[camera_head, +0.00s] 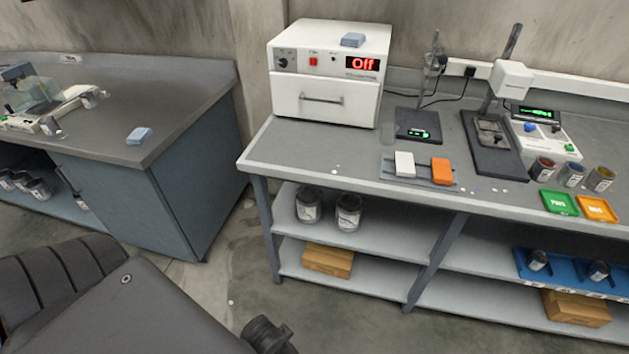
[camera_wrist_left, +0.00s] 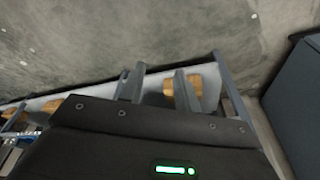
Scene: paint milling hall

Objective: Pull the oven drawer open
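The white oven (camera_head: 328,72) stands at the left end of the bench, with a red "Off" display on its front. Its drawer (camera_head: 345,108) is shut flush with the front and has a horizontal bar handle (camera_head: 321,99). My left gripper (camera_wrist_left: 158,82) shows in the left wrist view with its two fingers apart and nothing visible between them. The oven is not in that view, and neither gripper shows in the head view. The left gripper is away from the handle. My right gripper is not in view.
A blue-grey block (camera_head: 352,40) lies on the oven. A scale (camera_head: 418,125), white and orange blocks, a stand and paint cans occupy the bench (camera_head: 290,145) to the right. A separate counter (camera_head: 190,90) stands left, with a floor gap between. Cans and cardboard boxes (camera_head: 328,261) fill lower shelves.

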